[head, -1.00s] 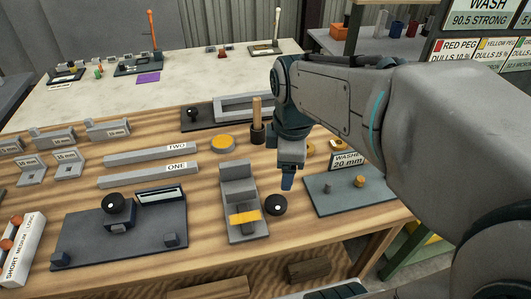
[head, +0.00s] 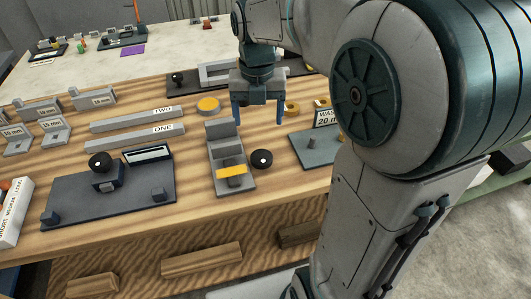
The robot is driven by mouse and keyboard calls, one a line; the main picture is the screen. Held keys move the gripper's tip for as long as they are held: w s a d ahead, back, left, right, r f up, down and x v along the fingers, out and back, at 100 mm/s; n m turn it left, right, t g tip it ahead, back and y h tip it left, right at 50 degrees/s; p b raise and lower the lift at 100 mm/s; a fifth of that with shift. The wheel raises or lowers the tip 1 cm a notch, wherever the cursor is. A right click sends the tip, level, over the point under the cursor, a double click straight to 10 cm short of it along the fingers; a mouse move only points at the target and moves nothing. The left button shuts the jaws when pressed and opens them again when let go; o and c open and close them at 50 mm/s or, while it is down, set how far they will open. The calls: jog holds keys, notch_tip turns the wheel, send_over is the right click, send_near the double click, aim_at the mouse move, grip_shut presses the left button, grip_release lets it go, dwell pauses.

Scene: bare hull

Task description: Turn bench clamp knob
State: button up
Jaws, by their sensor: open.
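A grey clamp-like fixture (head: 222,146) with a yellow band stands near the middle of the bench. A round black knob (head: 262,159) with a white dot sits at its right side, apparently part of it. My gripper (head: 258,117) points down with its two blue fingers spread apart and nothing between them. It is above and behind the knob in the picture, apart from it. A second black knob (head: 100,161) tops a block on a dark plate at the left.
The dark plate (head: 135,198) carries a small display. A grey plate (head: 312,150) with a washer sign lies to the right. Bars (head: 135,137) marked ONE and TWO and a yellow disc (head: 208,104) lie behind. Bare wood lies in front of the fixture.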

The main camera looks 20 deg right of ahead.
aim_at(261, 156)
jog(key=f, duration=0.9)
jog(key=f+b, duration=0.1)
jog(key=f, duration=0.3)
jog(key=shift+d+f, duration=0.25)
jog(key=shift+d, duration=0.05)
jog(key=shift+c, duration=0.3)
